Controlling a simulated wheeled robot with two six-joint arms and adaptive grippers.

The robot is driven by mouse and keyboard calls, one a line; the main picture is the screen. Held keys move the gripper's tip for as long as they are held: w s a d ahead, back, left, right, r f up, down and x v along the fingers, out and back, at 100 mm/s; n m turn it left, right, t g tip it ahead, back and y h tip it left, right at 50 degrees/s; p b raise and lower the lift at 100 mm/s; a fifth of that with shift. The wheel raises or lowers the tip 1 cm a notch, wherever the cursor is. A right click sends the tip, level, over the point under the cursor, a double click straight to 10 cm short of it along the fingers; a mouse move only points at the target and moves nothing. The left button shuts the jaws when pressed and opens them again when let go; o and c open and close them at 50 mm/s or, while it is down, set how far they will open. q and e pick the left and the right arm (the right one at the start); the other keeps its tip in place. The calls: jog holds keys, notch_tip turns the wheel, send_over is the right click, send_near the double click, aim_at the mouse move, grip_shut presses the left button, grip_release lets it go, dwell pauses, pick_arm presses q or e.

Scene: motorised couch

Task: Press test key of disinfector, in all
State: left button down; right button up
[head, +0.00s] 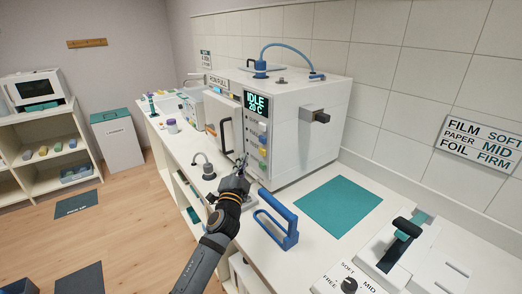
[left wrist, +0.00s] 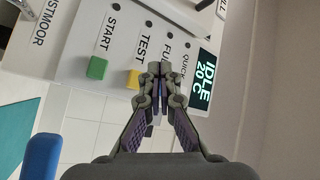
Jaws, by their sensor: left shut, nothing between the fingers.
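The disinfector (head: 303,134) is a white box on the counter, with a lit display (head: 256,105) reading IDLE 20 C. Its front panel in the left wrist view (left wrist: 118,62) carries a green START key (left wrist: 97,68) and a yellow TEST key (left wrist: 132,78), with FULL and QUICK labels beyond. My left gripper (head: 243,163) is shut and empty, in front of the panel. In the left wrist view its fingertips (left wrist: 157,70) appear just beside the TEST key, over the area below the FULL label. They hide that area; I cannot tell whether they touch the panel. My right gripper is not in view.
A blue handled frame (head: 278,222) stands on the counter close to my left gripper. A teal mat (head: 338,204) lies to the right of it, and a white device with a dial (head: 349,284) is at front right. A small tap-like fitting (head: 206,168) is left of the gripper.

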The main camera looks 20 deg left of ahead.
aim_at(262, 152)
pick_arm(q)
jog(key=shift+w+d, duration=0.5)
jog(key=shift+w, duration=0.35)
jog(key=shift+w+d, duration=0.5)
jog(key=shift+w, duration=0.35)
jog(key=shift+w+b, duration=0.1)
jog(key=shift+b, duration=0.2)
jog(key=shift+w+d, duration=0.2)
jog(key=shift+w, duration=0.1)
